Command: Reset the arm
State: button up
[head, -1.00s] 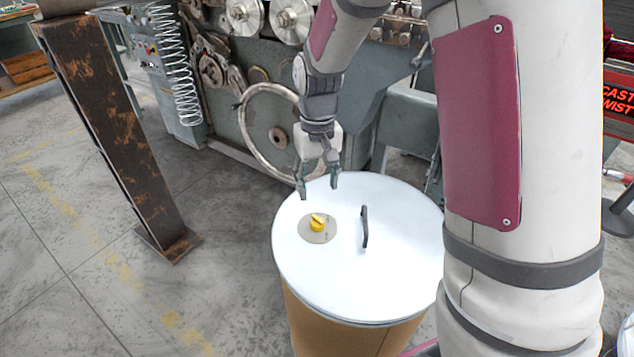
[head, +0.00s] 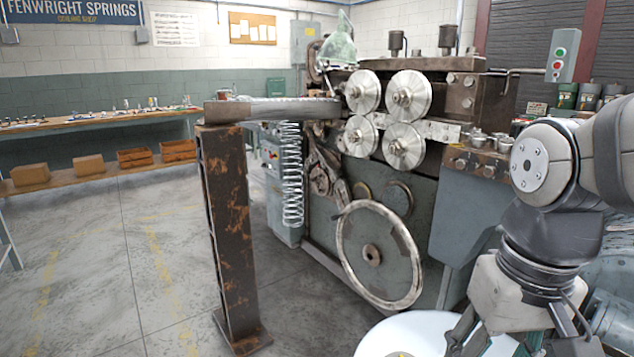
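My gripper (head: 515,340) is at the lower right of the head view, at the end of my bent arm. The bottom edge cuts off part of the fingers. Below and behind it is the white lid (head: 410,332) of a drum, mostly out of view. A sliver of its yellow knob (head: 402,354) shows at the bottom edge.
The coiler machine (head: 440,200) with its rollers and handwheel (head: 345,250) stands behind. A rusty post (head: 228,230) stands left of it, beside a hanging spring (head: 292,180). A bench (head: 90,125) lines the far left wall. The left floor is clear.

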jog(key=s, duration=1.1)
notch_tip(320, 180, up, 18)
jog(key=t+p, duration=0.3)
jog(key=p, duration=1.3)
jog(key=shift+r+t+p, duration=0.2)
jog(key=shift+t+p, duration=0.1)
